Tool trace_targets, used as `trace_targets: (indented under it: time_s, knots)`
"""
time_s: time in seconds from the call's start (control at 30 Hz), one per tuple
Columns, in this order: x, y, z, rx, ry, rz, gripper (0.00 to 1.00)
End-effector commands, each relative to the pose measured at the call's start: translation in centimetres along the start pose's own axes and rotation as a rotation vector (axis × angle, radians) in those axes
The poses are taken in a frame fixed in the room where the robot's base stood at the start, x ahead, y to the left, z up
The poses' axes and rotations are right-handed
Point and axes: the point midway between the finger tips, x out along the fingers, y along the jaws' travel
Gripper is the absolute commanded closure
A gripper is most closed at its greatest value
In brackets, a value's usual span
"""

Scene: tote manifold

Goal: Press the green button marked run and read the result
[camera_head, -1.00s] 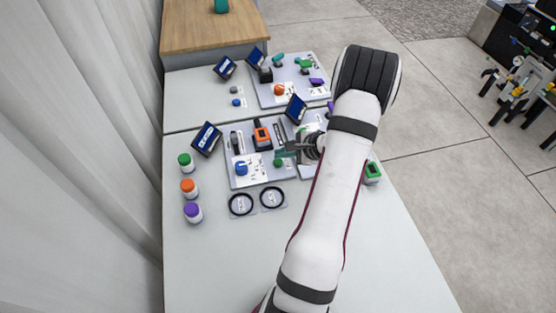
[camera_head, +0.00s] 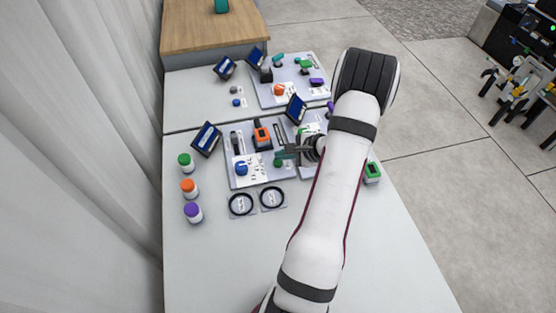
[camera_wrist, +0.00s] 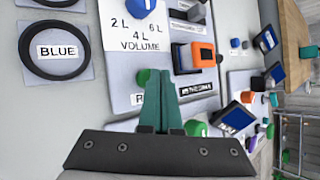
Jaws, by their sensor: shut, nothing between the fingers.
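The green button (camera_head: 278,162) sits at the front right of the grey-white panel (camera_head: 237,183). In the wrist view the green button (camera_wrist: 142,77) shows just left of my fingertips, above a label mostly hidden behind them, with only an "R" readable. My gripper (camera_head: 284,153) is over the panel beside the button; its teal fingers (camera_wrist: 160,76) are together with nothing between them. I cannot tell whether they touch the button. A tilted blue screen (camera_head: 206,139) stands behind the panel at left and another (camera_head: 295,108) further right; their text is too small to read.
A blue knob (camera_head: 241,168) on a volume dial and an orange block (camera_head: 262,136) share the panel. Two black rings (camera_head: 241,204) lie in front. Several capped jars (camera_head: 188,187) stand at left. My arm covers part of the right-hand panel. The front table is clear.

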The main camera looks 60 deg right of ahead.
Motion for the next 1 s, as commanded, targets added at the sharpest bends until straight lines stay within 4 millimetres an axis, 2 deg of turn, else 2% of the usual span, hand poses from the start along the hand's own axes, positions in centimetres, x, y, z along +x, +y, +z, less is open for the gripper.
trace_targets:
  time_s: [1.0]
  knots:
    - [0.60, 0.42, -0.44, -0.001, 0.000, 0.000, 1.00]
